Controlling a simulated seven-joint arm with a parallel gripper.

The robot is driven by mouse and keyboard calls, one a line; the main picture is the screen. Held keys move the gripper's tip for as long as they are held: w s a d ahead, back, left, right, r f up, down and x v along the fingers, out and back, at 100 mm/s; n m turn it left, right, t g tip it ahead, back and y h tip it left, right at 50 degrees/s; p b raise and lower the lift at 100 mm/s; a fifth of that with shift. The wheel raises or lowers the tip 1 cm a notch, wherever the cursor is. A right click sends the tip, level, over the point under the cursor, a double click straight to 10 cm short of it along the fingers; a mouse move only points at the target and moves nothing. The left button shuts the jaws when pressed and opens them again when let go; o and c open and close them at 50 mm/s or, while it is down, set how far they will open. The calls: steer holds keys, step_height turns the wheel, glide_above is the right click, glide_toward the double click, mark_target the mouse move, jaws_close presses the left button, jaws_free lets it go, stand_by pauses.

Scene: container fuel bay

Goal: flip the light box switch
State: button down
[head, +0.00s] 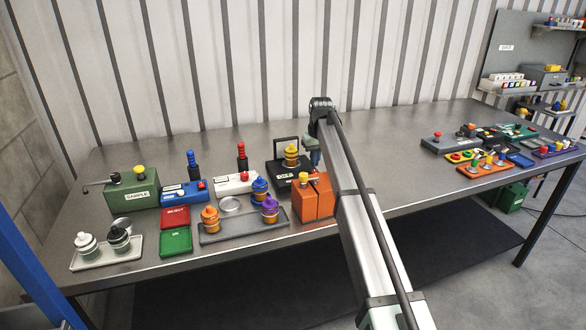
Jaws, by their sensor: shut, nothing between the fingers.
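A black box (283,180) with an upright dark-framed panel (286,146) at its back stands near the middle of the table; it looks like the light box. A gold ringed canister (291,156) sits on it. A small red part shows near its front right, but I cannot make out a switch for certain. My gripper (313,160) is just to the right of the black box, above the table. It points down, is shut and looks empty. My own arm partly hides it, and its fingertips are small in view.
An orange box (313,198) with a yellow knob stands close in front of my gripper. Left are a green sample box (131,192) and a white box (234,184).

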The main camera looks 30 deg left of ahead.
mark_target(314, 170)
steer(key=shift+r, duration=2.45)
